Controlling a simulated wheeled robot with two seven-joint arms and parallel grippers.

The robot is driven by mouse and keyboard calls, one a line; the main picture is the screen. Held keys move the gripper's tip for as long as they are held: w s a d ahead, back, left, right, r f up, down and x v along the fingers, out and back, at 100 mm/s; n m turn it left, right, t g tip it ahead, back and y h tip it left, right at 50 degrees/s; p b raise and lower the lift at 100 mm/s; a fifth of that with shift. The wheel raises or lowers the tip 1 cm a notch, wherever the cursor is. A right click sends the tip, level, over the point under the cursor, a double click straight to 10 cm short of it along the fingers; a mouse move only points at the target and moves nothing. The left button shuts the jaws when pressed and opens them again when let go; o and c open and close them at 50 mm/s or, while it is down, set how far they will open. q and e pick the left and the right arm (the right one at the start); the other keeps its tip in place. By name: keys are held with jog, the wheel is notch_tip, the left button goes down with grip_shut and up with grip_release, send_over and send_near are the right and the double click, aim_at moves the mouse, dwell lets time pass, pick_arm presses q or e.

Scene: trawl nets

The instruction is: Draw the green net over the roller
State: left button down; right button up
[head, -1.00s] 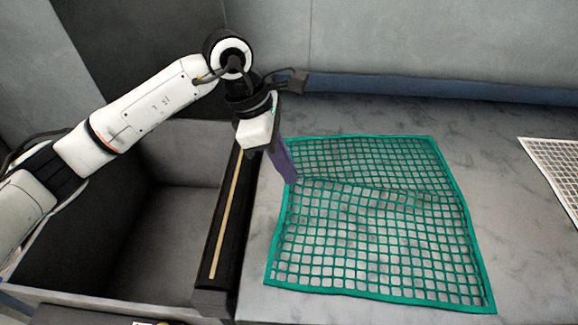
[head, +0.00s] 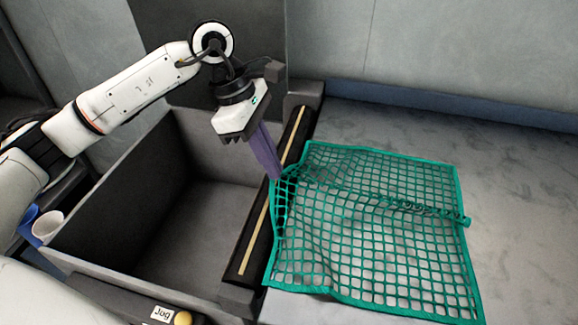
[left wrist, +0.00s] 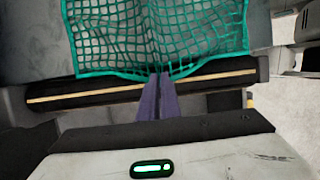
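The green net (head: 370,245) lies on the grey table right of the roller, with a raised fold across its middle. My left gripper (head: 276,177) has its purple fingers closed on the net's left edge, which is lifted to a peak beside the black roller (head: 253,232) with its tan stripe. In the left wrist view the fingers (left wrist: 160,76) are together at the hem of the net (left wrist: 150,30), which reaches the roller (left wrist: 215,80). The front part of the net's left edge lies along the roller's table side. My right gripper is not seen.
A dark open bin (head: 190,225) lies left of the roller, and looks empty. A front panel carries a "Jog" label (head: 162,313) and a yellow knob (head: 183,318). A white cup (head: 47,226) stands at the far left. The table right of the net is clear.

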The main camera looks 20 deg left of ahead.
pick_arm(q)
jog(key=s+a+b, duration=0.2)
jog(key=a, duration=0.9)
jog(key=shift+s, duration=0.15)
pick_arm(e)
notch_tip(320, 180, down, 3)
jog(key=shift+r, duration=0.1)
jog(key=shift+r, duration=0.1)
